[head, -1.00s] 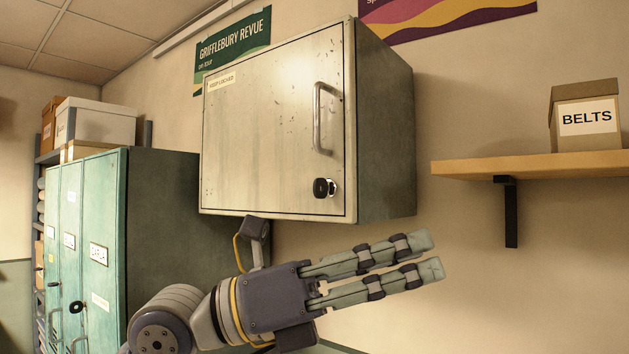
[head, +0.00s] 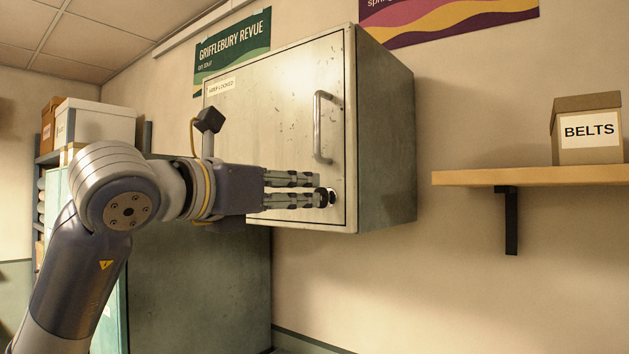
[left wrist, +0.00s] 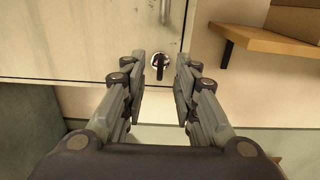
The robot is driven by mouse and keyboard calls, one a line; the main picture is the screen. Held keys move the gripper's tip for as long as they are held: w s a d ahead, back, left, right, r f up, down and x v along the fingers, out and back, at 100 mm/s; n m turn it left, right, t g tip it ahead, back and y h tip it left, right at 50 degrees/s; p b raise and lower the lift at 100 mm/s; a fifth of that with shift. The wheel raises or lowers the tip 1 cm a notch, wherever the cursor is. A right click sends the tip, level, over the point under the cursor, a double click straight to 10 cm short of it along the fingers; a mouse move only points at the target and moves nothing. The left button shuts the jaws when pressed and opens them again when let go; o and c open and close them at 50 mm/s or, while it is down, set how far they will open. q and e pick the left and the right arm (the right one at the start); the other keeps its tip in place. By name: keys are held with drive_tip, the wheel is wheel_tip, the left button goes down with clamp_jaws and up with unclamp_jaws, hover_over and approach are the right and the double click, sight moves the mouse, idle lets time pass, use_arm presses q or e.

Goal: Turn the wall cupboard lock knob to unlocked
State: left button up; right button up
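The wall cupboard (head: 275,110) is a worn, pale metal box with a grey-green side, and its door is closed. Its lock knob (head: 331,196) is at the lower right of the door, partly hidden by my fingers. In the left wrist view the lock knob (left wrist: 158,66) is a black grip on a chrome ring, its grip upright in the picture. My left gripper (head: 319,189) points at the knob. In the left wrist view its fingers (left wrist: 160,72) are open, one each side of the knob, with gaps. I cannot tell how deep they reach. My right gripper is out of view.
A bar handle (head: 322,127) stands out from the door above the knob. A "KEEP LOCKED" label (head: 222,86) is at its upper left. A wooden shelf (head: 480,177) with a BELTS box (head: 588,130) is at right. Green lockers (head: 200,290) stand below left.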

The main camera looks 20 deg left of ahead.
sight(315, 190)
use_arm(q)
drive_tip(key=p+x, duration=0.1)
drive_tip(key=x, duration=0.4)
drive_tip(key=shift+w+d+p, duration=0.1)
drive_tip(key=shift+p, duration=0.2)
clamp_jaws()
